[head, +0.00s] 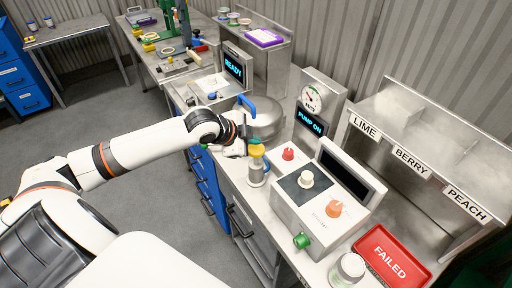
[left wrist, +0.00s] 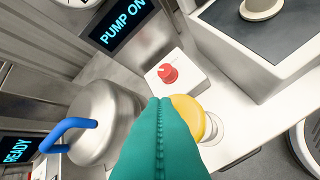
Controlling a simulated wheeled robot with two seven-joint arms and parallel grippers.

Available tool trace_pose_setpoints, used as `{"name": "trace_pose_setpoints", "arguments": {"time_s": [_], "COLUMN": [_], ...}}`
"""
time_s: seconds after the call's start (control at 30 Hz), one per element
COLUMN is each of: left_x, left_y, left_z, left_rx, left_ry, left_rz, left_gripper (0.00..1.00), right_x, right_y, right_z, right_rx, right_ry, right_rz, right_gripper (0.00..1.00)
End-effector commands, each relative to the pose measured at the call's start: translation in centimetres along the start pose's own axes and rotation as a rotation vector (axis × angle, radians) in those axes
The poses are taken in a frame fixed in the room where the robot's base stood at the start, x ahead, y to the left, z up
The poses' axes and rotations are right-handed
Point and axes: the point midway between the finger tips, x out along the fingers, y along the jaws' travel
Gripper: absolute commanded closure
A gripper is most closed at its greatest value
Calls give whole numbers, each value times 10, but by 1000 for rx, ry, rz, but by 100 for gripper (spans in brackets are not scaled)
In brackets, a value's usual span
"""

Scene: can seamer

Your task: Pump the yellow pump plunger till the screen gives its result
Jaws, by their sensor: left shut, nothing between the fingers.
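The yellow pump plunger (head: 257,150) tops a small metal pump body (head: 256,172) on the counter's front edge. In the left wrist view the plunger (left wrist: 187,112) is partly hidden behind my teal fingers. My left gripper (head: 252,141) is shut and empty, its fingertips right at the plunger's top; I cannot tell whether they touch it. Its closed fingers (left wrist: 160,135) fill the lower middle of the left wrist view. The screen (head: 310,121) under a round dial gauge reads PUMP ON, also in the left wrist view (left wrist: 122,22). My right gripper is not in view.
A round metal vessel with a blue handle (head: 246,105) stands just behind my gripper. A red knob (head: 288,154) and a control box with a white knob (head: 306,179) are to the right. Another screen (head: 234,69) reads READY. A red FAILED tray (head: 392,257) lies at front right.

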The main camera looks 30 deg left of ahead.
Motion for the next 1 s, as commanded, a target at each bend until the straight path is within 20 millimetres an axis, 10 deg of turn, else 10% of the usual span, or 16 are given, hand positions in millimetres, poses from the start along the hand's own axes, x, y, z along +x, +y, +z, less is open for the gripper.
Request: {"name": "trace_pose_setpoints", "arguments": {"time_s": [1.0], "left_x": [7], "left_y": [-5], "left_z": [-5], "left_rx": [0], "left_ry": [0], "left_rz": [0], "left_gripper": [100], "right_x": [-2], "right_y": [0], "right_z": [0], "right_rx": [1], "right_ry": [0], "right_rz": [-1], "right_gripper": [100]}}
